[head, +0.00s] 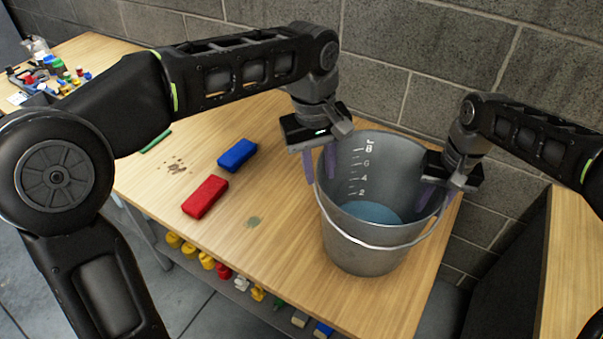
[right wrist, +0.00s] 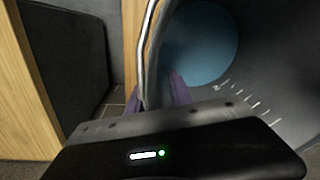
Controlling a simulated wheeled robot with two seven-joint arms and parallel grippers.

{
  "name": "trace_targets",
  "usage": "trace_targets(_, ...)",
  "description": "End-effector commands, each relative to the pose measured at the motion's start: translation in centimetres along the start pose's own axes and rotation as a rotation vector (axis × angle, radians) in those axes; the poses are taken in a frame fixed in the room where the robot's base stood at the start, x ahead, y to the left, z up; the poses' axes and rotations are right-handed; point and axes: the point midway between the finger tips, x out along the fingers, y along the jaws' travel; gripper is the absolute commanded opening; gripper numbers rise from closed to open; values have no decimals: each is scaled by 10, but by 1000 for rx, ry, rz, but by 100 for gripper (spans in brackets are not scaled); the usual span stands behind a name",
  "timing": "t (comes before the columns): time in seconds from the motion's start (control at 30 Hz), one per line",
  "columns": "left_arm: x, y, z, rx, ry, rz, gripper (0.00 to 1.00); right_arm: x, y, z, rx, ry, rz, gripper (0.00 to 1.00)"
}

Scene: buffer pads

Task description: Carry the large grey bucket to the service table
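The large grey bucket (head: 365,247) stands upright on the wooden table (head: 290,270), with blue at its inner bottom and white scale marks inside. Its wire handle hangs down over the front. My left gripper (head: 319,166) is at the left rim, one purple finger outside the wall and one inside, with a gap between them. My right gripper (head: 433,197) is at the right rim, its fingers also on either side of the wall. In the right wrist view, the right gripper (right wrist: 156,92) has the rim and handle between its spaced fingers.
A red block (head: 205,196) and a blue block (head: 237,154) lie left of the bucket, near dark stains. Small coloured items and a clear container stand at the far left. A grey block wall is close behind. Another wooden surface (head: 574,260) is at the right, across a gap.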

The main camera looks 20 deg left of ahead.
Motion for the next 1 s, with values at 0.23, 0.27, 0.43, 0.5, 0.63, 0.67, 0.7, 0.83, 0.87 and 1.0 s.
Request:
trace_targets(0.23, -22, 0, 0, 0, 0, 0, 26, 0, 0, 0, 0, 0, 0, 26)
trace_targets(0.27, -23, 0, 0, 0, -1, -1, 26, 0, 0, 0, 0, 0, 0, 26)
trace_targets(0.43, -23, 0, 0, 0, -1, -1, 26, 0, 0, 0, 0, 0, 0, 26)
trace_targets(0.5, -23, 0, 0, 0, -1, -1, 26, 0, 0, 0, 0, 0, 0, 26)
trace_targets(0.63, -23, 0, 0, 0, -1, -1, 26, -3, 0, 0, 0, 1, 0, 26)
trace_targets(0.67, -23, 0, 0, 0, -1, -1, 26, -5, 0, 0, 0, 2, 0, 26)
trace_targets(0.7, -23, 0, 0, 0, -1, -1, 26, -8, 0, -1, 0, 3, 0, 26)
trace_targets(0.83, -22, 0, 0, 0, -1, -1, 26, -26, 0, -1, 0, 4, 0, 26)
trace_targets(0.87, -22, 0, 0, 0, -1, -1, 26, -31, 0, -1, 0, 4, 0, 26)
trace_targets(1.0, -22, 0, 0, 0, -1, -1, 26, -54, 0, -1, 0, 4, -1, 26)
